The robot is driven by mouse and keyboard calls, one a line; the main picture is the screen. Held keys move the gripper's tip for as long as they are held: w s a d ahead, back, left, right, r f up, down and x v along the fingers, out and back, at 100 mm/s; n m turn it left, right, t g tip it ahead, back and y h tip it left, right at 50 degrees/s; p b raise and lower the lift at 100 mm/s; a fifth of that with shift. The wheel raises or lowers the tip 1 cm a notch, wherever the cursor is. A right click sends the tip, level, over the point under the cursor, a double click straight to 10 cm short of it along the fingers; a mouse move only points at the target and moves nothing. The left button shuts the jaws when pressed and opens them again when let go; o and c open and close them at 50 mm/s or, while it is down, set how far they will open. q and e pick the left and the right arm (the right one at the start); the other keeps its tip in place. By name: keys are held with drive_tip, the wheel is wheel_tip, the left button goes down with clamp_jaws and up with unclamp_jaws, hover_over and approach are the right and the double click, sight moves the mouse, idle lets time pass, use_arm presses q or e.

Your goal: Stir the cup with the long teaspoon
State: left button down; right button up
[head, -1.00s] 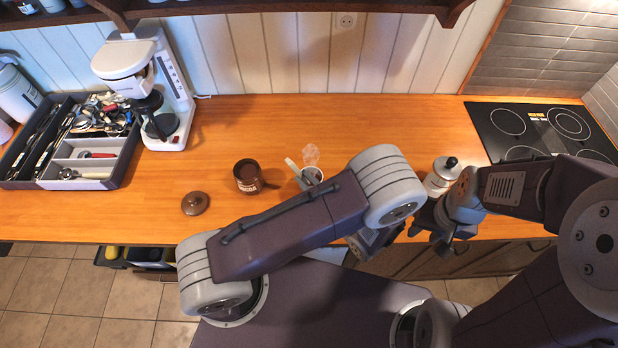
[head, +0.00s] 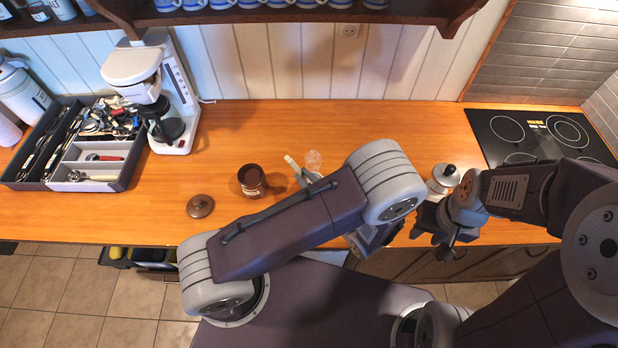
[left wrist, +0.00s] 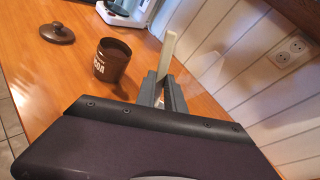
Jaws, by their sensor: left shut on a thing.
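The long teaspoon's pale handle (head: 291,161) sticks up at a tilt beside my left forearm in the head view. It also shows in the left wrist view (left wrist: 168,48), standing between the fingers. My left gripper (left wrist: 161,90) is shut on this handle; in the head view it is mostly hidden by my arm. The spoon's bowl is hidden. My right gripper (head: 437,232) hangs at the counter's front edge, empty, its fingers apart.
A brown cocoa jar (head: 252,180) stands left of the cup, with its brown lid (head: 200,206) nearby. A moka pot (head: 444,177) stands near my right gripper. A utensil tray (head: 122,180), coffee maker (head: 178,140) and hob (head: 545,133) flank the counter; its middle back is clear.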

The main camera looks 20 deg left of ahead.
use_arm(q)
drive_tip(key=r+p, duration=0.1)
drive_tip(key=a+r+p, duration=0.1)
drive_tip(key=r, duration=0.1)
drive_tip(key=r+p, duration=0.1)
drive_tip(key=shift+s+a+r, duration=0.15)
drive_tip(key=shift+s+a, duration=0.05)
drive_tip(key=shift+a, duration=0.05)
drive_tip(key=shift+s+a+r+p, duration=0.1)
drive_tip(key=shift+a+r+p, duration=0.2)
drive_tip(key=shift+r, duration=0.15)
idle(0.5)
wheel_tip(320, 180, up, 5)
drive_tip(key=p, duration=0.4)
hover_over(292, 163)
drive_tip(key=s+d, duration=0.1)
drive_tip(key=d, duration=0.1)
drive_tip(key=shift+s+a, duration=0.1)
drive_tip(key=shift+a, duration=0.15)
drive_tip(key=shift+d, duration=0.1)
